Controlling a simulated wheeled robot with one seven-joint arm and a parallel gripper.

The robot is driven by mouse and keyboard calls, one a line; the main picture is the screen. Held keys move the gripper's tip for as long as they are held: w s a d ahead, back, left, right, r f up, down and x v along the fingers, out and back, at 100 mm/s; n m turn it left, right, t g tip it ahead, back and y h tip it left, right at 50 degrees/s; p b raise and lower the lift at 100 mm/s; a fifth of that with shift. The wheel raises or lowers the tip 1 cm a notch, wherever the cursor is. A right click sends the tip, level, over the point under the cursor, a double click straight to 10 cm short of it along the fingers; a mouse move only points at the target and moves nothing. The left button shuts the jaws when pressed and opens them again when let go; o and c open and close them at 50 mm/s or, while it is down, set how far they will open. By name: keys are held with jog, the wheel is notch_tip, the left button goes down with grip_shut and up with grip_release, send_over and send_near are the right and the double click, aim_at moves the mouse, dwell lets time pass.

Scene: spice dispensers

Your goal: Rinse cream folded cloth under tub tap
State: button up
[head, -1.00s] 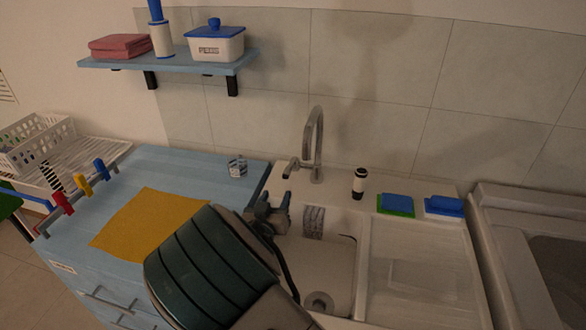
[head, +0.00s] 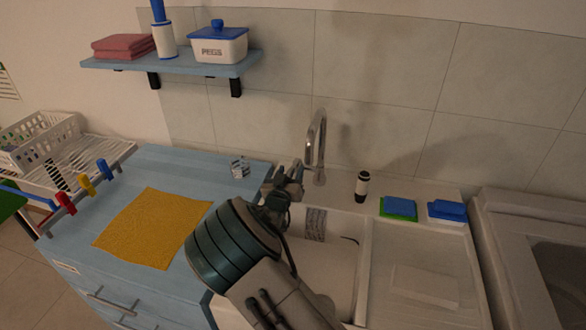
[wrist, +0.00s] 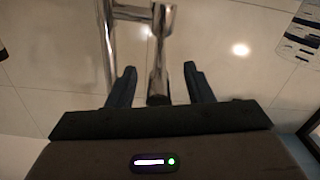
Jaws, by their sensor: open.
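The chrome tap (head: 318,140) stands at the back of the white tub (head: 344,262). My gripper (head: 288,170) is raised just left of its spout, by the tap's side handle. In the wrist view, my open fingers (wrist: 159,76) stand on both sides of a chrome bar (wrist: 158,50), which appears to be that handle. Contact cannot be told. A pale, flat rectangle (head: 425,286) lies on the drainboard right of the basin; it may be the cream folded cloth, but I cannot be sure. No running water is visible. My arm hides part of the basin.
A yellow cloth (head: 152,228) lies on the blue counter (head: 170,165) at left. A shelf (head: 170,63) holds pink cloths and a peg box.

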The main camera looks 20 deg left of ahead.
jog(key=shift+w, duration=0.65)
grip_shut()
jog(key=shift+w+r+g, duration=0.1)
jog(key=shift+r+g, duration=0.25)
jog(key=shift+g, duration=0.15)
grip_release()
